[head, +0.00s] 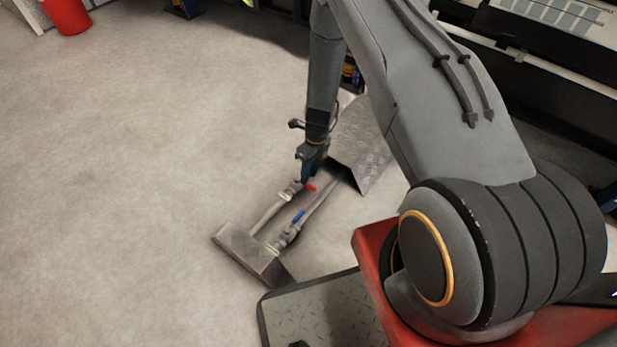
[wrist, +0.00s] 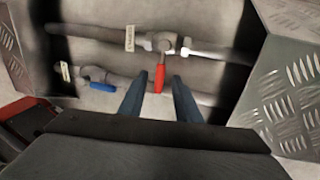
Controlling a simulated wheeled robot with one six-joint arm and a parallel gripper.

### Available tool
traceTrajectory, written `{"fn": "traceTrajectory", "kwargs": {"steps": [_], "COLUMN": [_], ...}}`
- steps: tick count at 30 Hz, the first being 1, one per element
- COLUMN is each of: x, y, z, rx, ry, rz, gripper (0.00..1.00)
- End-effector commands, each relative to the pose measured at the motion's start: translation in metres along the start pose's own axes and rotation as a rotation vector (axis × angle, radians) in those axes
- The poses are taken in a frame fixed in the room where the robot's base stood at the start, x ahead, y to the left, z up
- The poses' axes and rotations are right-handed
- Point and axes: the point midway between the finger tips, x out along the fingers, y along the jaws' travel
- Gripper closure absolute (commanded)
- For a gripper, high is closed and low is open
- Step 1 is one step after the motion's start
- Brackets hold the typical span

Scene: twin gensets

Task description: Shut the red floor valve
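The red valve lever (wrist: 160,79) juts from the valve body (wrist: 163,42) on the upper pipe in the wrist view. It lies crosswise to that pipe (wrist: 220,55). The lever also shows as a small red bar in the head view (head: 311,187). My gripper (wrist: 159,77) is open, with one dark blue finger on each side of the red lever and a visible gap to each. Whether the fingertips reach down to the lever's height is unclear. In the head view my gripper (head: 306,178) points down at the red valve and partly hides it.
A blue lever (wrist: 103,87) lies along the neighbouring lower pipe (wrist: 130,82), left of my gripper. Tags hang on both pipes. Tread-plate covers (wrist: 290,100) (head: 240,247) rise at the pipe ends. Open grey floor (head: 120,170) lies to the left.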

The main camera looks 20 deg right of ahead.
Motion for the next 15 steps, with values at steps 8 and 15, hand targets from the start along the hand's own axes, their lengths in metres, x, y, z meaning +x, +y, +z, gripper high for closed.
{"fn": "traceTrajectory", "kwargs": {"steps": [8,15], "x": [-0.043,-0.05], "y": [0.0,0.001], "z": [0.0,0.0], "rx": [0.001,0.0], "ry": [-0.001,0.001], "rz": [0.0,0.001], "gripper": [0.7,0.7]}}
